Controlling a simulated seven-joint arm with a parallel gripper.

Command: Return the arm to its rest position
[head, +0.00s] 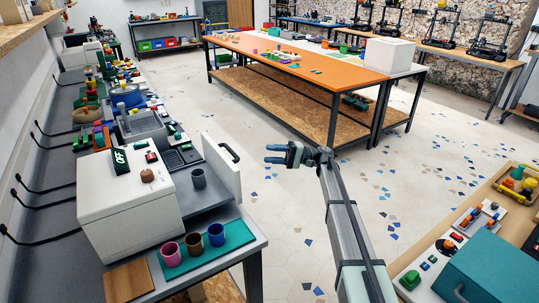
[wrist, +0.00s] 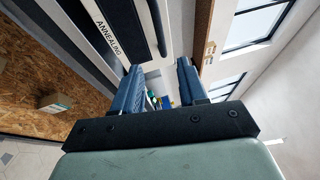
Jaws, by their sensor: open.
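My gripper (head: 277,154) is at the end of my grey arm, which reaches up from the bottom of the head view. It is over the open floor, right of the left bench and in front of the orange table, and points left. In the wrist view my gripper (wrist: 160,85) shows two blue fingers apart with nothing between them. A white panel marked ANNEALING (wrist: 108,30) lies beyond the left finger. No marker of a rest position shows.
A white machine (head: 125,205) with an open door (head: 222,168) stands on the left bench, left of my gripper. Three cups stand on a green mat (head: 238,234). An orange table (head: 300,60) is behind. A wooden worktop with a teal box (head: 495,272) is at right. Floor between is clear.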

